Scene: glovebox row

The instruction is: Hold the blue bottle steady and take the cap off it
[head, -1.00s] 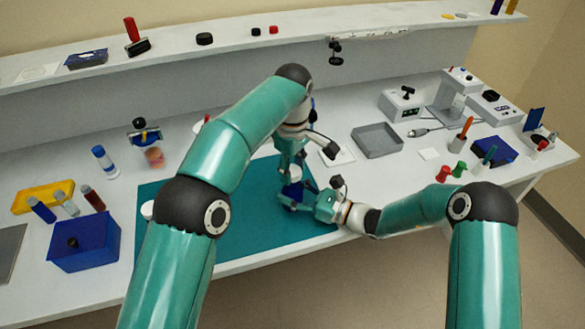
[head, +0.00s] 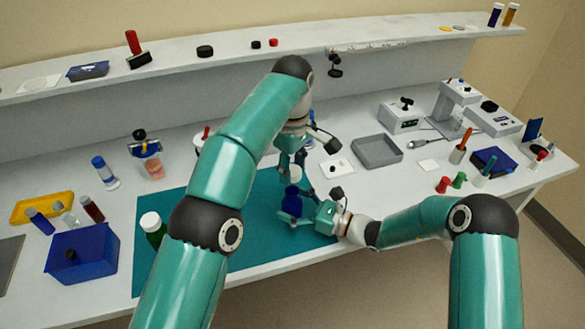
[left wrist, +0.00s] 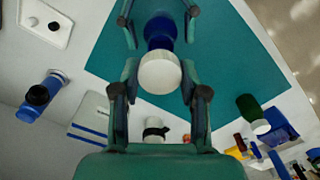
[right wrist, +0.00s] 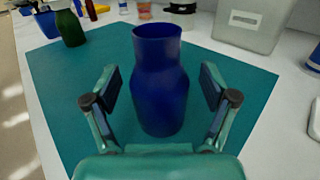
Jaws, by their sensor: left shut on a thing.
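The blue bottle (right wrist: 160,90) stands upright on the teal mat, its open mouth bare in the right wrist view. It also shows in the head view (head: 292,204). The white cap (left wrist: 160,73) is between the fingers of my left gripper (left wrist: 160,82), which is shut on it. In the left wrist view the cap is in front of the bottle (left wrist: 160,32) and hides part of it. My right gripper (right wrist: 161,92) has its fingers on either side of the bottle, with gaps visible at both sides, so it is open.
A green bottle with a white cap (head: 151,222) stands at the mat's left side, partly behind my left arm. A grey tray (head: 377,151) is right of the mat. A blue box (head: 82,255) and yellow rack (head: 40,207) are at the left.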

